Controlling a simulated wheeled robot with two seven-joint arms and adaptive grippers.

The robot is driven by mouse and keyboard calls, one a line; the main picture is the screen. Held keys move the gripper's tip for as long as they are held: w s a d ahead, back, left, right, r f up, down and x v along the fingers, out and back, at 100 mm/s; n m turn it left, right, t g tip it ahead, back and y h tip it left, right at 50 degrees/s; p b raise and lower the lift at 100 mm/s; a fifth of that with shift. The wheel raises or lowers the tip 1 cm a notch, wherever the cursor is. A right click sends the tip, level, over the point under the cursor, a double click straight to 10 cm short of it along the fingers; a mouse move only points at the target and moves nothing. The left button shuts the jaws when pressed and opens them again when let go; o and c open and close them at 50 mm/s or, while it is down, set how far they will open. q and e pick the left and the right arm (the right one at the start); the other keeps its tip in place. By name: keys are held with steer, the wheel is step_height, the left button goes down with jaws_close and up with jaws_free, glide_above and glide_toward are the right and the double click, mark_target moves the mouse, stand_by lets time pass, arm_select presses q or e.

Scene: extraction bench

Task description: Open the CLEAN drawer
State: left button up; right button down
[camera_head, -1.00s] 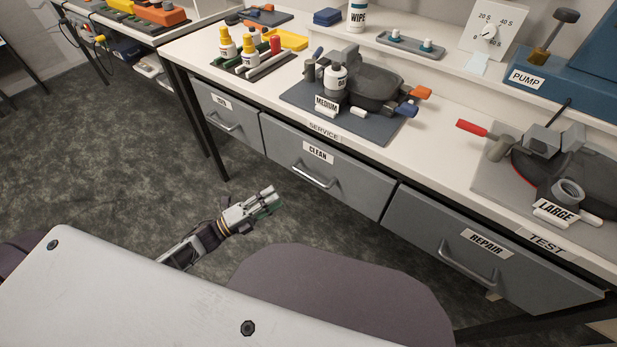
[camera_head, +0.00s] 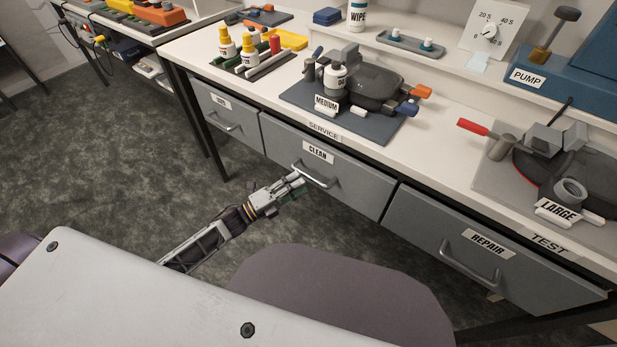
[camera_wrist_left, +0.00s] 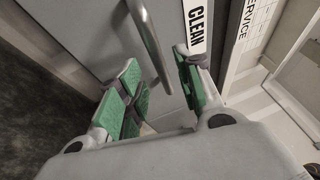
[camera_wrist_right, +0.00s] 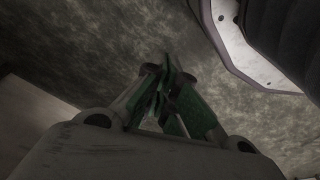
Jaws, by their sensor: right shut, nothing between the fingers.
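The CLEAN drawer (camera_head: 345,178) is a grey front under the bench, closed, with a white CLEAN label (camera_head: 318,152) and a silver bar handle (camera_head: 316,177). My left gripper (camera_head: 297,184) is at the left end of that handle. In the left wrist view the left gripper (camera_wrist_left: 160,92) is open, its green finger pads apart. The handle (camera_wrist_left: 152,45) runs down between the two fingers there, and the CLEAN label (camera_wrist_left: 197,25) is beside the right finger. Contact with the handle cannot be told. My right gripper (camera_wrist_right: 165,80) is shut and empty, over the dark floor.
The REPAIR drawer (camera_head: 440,245) is to the right and a smaller drawer (camera_head: 228,118) to the left, both closed. The bench top (camera_head: 440,140) overhangs them and carries a medium device (camera_head: 370,85) and a large device (camera_head: 560,170). The floor (camera_head: 110,170) in front is clear.

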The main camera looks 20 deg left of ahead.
mark_target(309, 176)
arm_select(q)
steer(key=shift+x, duration=2.4)
jaws_close()
